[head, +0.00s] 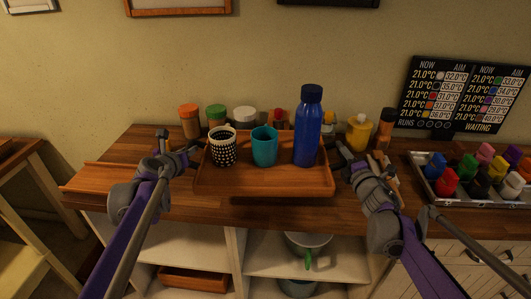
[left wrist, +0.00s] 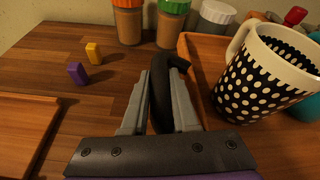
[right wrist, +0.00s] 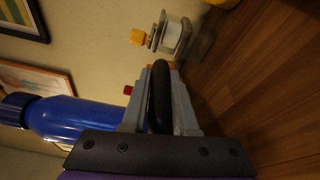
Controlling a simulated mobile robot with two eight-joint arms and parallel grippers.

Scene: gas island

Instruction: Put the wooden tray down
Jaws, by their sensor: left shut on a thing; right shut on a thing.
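The wooden tray (head: 262,183) is over the wooden counter in the middle of the head view. It carries a black-and-white dotted mug (head: 223,148), a teal cup (head: 264,148) and a blue bottle (head: 307,135), all upright. My left gripper (head: 193,150) is shut on the tray's dark left handle (left wrist: 163,92). My right gripper (head: 341,152) is shut on the dark right handle (right wrist: 158,95). The tray looks about level; I cannot tell whether its underside touches the counter. In the right wrist view the blue bottle (right wrist: 75,120) stands beside the gripper.
Several capped jars (head: 216,117) stand behind the tray. A yellow bottle (head: 358,133) is at the back right. A metal case of coloured blocks (head: 469,197) lies at the right. A wooden board (head: 110,178) lies at the left, with small purple (left wrist: 77,73) and yellow (left wrist: 93,54) blocks nearby.

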